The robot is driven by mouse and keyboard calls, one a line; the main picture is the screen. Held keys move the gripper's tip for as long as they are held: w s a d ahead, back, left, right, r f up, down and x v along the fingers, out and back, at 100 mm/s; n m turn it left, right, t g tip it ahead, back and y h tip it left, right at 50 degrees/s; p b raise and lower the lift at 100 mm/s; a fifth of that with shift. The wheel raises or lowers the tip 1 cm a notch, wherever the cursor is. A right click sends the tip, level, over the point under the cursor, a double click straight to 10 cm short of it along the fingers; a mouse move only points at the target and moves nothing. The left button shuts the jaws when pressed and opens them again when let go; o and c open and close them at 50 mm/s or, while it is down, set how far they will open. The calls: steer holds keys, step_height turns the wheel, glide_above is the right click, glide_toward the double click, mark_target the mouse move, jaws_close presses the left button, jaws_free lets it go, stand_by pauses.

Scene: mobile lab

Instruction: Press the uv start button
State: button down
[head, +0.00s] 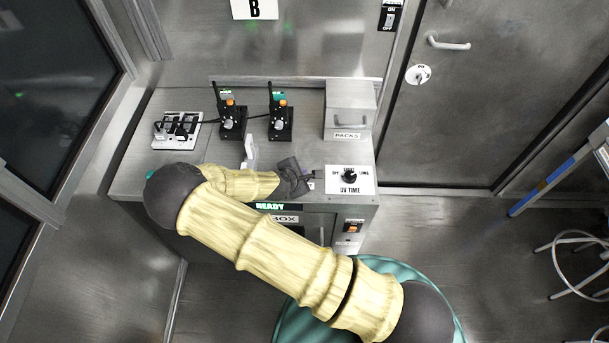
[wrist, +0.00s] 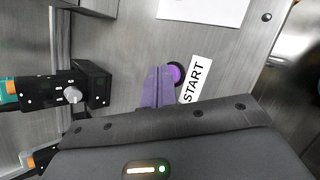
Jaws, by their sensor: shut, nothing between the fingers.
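The start button (wrist: 177,74) is a round dark button with a purple centre on the steel surface, next to a white START label (wrist: 195,80) in the wrist view. My gripper (wrist: 160,72) is shut and empty, its fingertips beside the button and overlapping its edge in the picture. I cannot tell whether they touch it. In the head view my gripper (head: 314,175) is over the cabinet top, just left of the UV TIME plate (head: 361,186) with its black knob (head: 349,175). The button cannot be made out in the head view.
Two black devices with orange parts (head: 230,120) (head: 281,118), a white switch strip (head: 177,130) and a PACKS box (head: 350,108) stand on the cabinet top. An orange switch (head: 352,228) is on the cabinet front. A door (head: 490,90) is to the right.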

steer(key=shift+f, duration=0.25)
steer(key=shift+r, duration=0.1)
stand_by(0.5)
steer(key=shift+r+p, duration=0.6)
steer(key=shift+r, duration=0.2)
steer(key=shift+r+p, duration=2)
steer(key=shift+r, duration=0.6)
